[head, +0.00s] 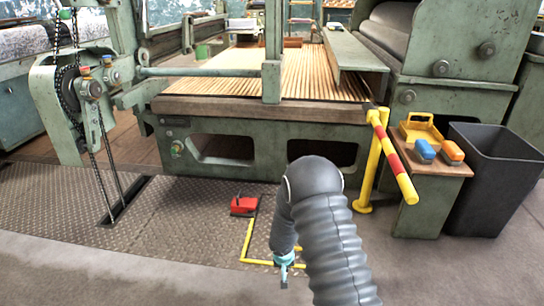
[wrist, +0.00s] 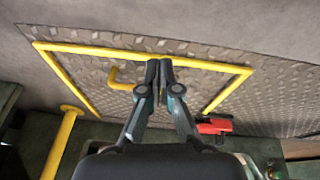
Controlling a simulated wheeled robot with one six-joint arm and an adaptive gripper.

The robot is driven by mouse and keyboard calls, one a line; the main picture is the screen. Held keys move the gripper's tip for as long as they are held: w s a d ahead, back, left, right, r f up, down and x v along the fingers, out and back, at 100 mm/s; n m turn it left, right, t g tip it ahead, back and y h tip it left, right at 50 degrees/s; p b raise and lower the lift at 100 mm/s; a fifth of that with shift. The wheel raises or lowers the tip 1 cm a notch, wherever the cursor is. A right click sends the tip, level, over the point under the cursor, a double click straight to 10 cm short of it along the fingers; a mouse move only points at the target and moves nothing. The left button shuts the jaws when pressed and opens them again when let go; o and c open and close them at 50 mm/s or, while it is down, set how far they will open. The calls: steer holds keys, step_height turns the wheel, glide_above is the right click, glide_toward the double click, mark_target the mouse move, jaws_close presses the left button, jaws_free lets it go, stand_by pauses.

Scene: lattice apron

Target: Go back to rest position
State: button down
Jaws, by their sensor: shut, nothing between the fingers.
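My gripper (wrist: 160,75) is in the middle of the wrist view, its two dark fingers pressed together with nothing between them. In the head view my gripper (head: 284,270) is small and low, below the grey arm, over the floor by the yellow floor marking (head: 247,240). Part of the marking is hidden behind my arm in the head view. In the wrist view the yellow marking (wrist: 110,49) forms a frame on the tread plate around the fingertips.
A red foot pedal (head: 244,205) sits on the tread plate (head: 190,220). Right of my arm stand a yellow post with a red-striped bar (head: 392,155), a small wooden-topped stand (head: 440,160) with a yellow tray (head: 421,127), and a dark bin (head: 490,190). A green machine (head: 250,150) stands behind.

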steer(key=s+d+r+n+g+h, duration=0.25)
steer(key=s+d+r, duration=0.35)
steer(key=s, duration=0.3)
steer(key=s+d+r+m+t+y+p, duration=0.1)
steer(key=s+r+p, duration=0.2)
steer(key=s+r, duration=0.5)
steer(key=s+d+r+t+y+p, duration=0.1)
steer(key=s+r+p, duration=0.3)
steer(key=r, duration=2)
steer(key=s+d+r+m+t+y+p, duration=0.1)
steer(key=s+d+r+t+p, duration=0.1)
steer(key=s+r, duration=1.1)
step_height(320, 180, up, 4)
steer(key=shift+d+m+t+p, duration=0.2)
steer(key=shift+m+t+p, duration=0.15)
steer(key=shift+p, duration=0.5)
steer(key=shift+s+y, duration=0.1)
steer(key=shift+y, duration=0.15)
steer(key=shift+a, duration=0.15)
